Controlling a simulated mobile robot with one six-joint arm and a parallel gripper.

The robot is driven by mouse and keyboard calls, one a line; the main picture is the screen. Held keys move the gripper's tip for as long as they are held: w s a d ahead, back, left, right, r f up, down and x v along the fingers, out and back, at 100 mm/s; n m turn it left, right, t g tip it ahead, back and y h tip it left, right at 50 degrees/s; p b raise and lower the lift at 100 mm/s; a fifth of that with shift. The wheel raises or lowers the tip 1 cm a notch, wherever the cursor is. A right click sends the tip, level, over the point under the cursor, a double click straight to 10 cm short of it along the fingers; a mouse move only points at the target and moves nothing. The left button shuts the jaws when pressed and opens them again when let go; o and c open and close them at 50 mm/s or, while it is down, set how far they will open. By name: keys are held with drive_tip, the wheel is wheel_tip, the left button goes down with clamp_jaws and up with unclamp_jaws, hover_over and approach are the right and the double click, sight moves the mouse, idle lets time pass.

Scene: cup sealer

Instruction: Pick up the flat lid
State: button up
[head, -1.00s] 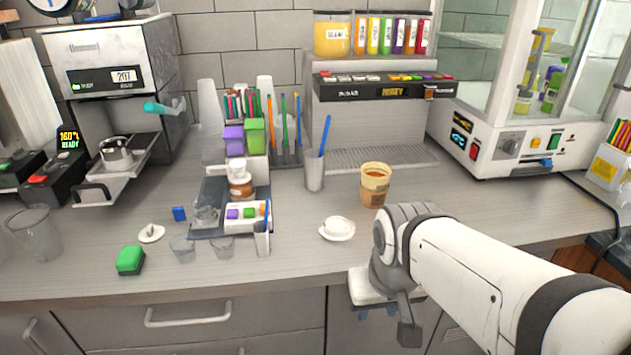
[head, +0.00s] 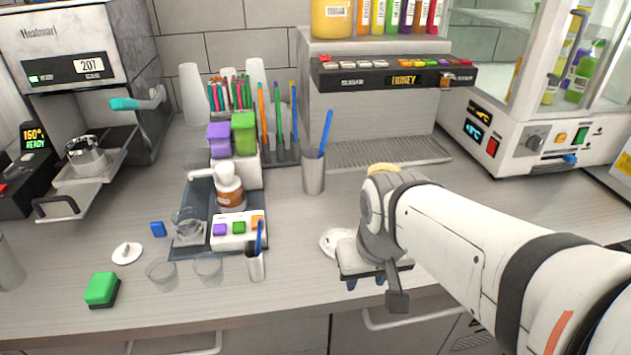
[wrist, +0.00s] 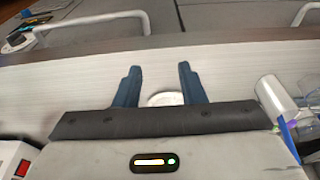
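A white round lid (head: 331,240) lies on the counter beside my gripper (head: 366,282), which partly hides it in the head view. It had a raised part on top in the earlier frame. In the wrist view the lid (wrist: 165,99) shows between the bases of the two blue fingers, beyond the dark gripper edge. My gripper (wrist: 159,69) is open with nothing between its fingertips. It hangs over the front of the counter. A second white disc (head: 127,253) with a small raised knob lies further left. I cannot tell for sure which one is the flat lid.
A green sponge-like block (head: 101,289), clear cups (head: 162,272) and a small holder (head: 256,267) stand left along the front. A grey cup (head: 313,172) with a blue stick stands behind. A cup of amber drink (head: 383,168) is mostly hidden behind my arm.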

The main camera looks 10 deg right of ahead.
sight(342, 234)
drive_tip(key=shift+o, duration=0.4)
